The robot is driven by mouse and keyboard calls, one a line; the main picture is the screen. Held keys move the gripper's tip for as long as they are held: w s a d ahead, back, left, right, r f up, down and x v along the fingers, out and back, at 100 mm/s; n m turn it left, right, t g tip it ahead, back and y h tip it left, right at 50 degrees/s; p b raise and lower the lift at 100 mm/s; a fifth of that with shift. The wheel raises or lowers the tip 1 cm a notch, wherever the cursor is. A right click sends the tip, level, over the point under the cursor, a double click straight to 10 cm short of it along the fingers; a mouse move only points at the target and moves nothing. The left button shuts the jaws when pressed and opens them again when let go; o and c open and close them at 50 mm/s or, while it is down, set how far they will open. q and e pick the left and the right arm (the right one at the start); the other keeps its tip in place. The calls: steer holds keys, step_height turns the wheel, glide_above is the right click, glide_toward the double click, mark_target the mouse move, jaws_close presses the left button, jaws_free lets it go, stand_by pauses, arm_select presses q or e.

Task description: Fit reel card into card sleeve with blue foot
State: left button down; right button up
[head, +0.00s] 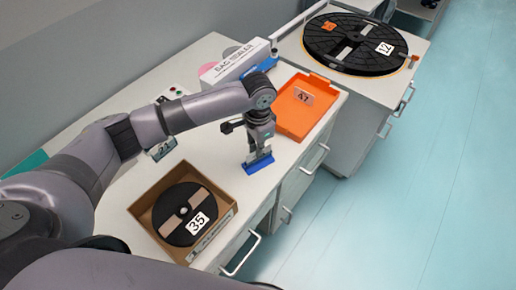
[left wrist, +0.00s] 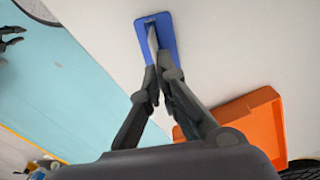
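The blue foot (head: 258,164) of the card sleeve stands on the white bench top near its front edge. In the left wrist view the blue foot (left wrist: 170,37) carries a thin pale upright plate (left wrist: 152,40), seen edge-on. My left gripper (head: 257,150) is directly above the foot, pointing down. In the left wrist view its fingertips (left wrist: 158,80) come together on the near end of that plate, which I take for the reel card. The fingers hide how deep the card sits in the sleeve. My right gripper (left wrist: 12,38) shows small at the left edge there, fingers apart and empty.
An orange tray (head: 289,132) holding a card marked 47 (head: 303,96) lies right of the gripper. A cardboard box (head: 233,212) with a reel marked 35 is in front. A card marked 21 (head: 162,150) stands behind my arm. A bag sealer (head: 235,64) is at the back.

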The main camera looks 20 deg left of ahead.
arm_select(q)
steer(key=shift+f, duration=0.6)
steer(key=c, duration=2.4)
jaws_free()
steer(key=shift+f, duration=0.15)
steer(key=c, duration=1.8)
jaws_free()
step_height(320, 180, up, 12)
steer(key=b, duration=0.1)
steer(key=shift+r, duration=0.2)
